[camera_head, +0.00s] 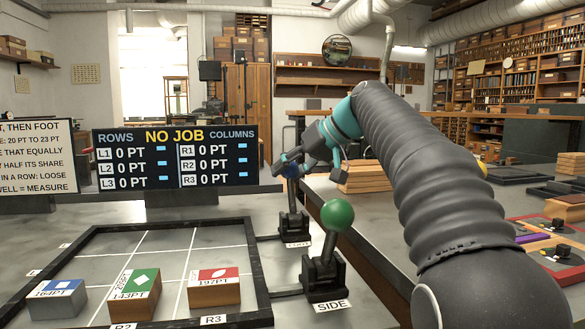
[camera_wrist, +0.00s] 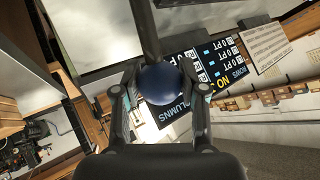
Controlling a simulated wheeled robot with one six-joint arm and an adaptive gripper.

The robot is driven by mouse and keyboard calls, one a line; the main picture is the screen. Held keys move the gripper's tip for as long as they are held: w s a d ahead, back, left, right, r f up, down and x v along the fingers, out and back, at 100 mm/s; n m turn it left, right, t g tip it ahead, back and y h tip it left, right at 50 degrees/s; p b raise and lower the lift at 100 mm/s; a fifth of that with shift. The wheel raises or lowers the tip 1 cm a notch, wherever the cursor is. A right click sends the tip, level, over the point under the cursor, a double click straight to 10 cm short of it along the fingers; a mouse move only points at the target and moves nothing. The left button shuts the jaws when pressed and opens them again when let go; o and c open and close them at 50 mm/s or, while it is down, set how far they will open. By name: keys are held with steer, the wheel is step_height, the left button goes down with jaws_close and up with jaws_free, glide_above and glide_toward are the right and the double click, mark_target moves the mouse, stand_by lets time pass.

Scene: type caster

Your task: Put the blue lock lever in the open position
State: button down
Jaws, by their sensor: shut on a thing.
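The blue lock lever (camera_head: 292,205) stands on a dark base past the frame's right side in the head view, with a tag in front whose text is partly hidden. My gripper (camera_head: 290,165) is at the top of this lever. In the wrist view its dark blue ball knob (camera_wrist: 158,83) sits between the two fingers of my gripper (camera_wrist: 157,92), which are shut on it. The lever's shaft runs up from the ball in that view. The lever looks nearly upright in the head view; I cannot tell which position it is in.
A green-knobbed lever (camera_head: 338,214) labelled SIDE stands nearer, close to my arm. The black frame (camera_head: 262,275) holds a blue block (camera_head: 58,304), a green block (camera_head: 136,294) and a red block (camera_head: 214,288). A dark display (camera_head: 175,158) reads NO JOB.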

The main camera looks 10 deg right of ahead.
steer(key=shift+w, duration=0.1)
steer(key=c, duration=0.6)
jaws_free()
steer(key=shift+f, duration=0.1)
steer(key=shift+c, duration=0.2)
steer(key=v, duration=1.2)
steer(key=shift+a, duration=0.1)
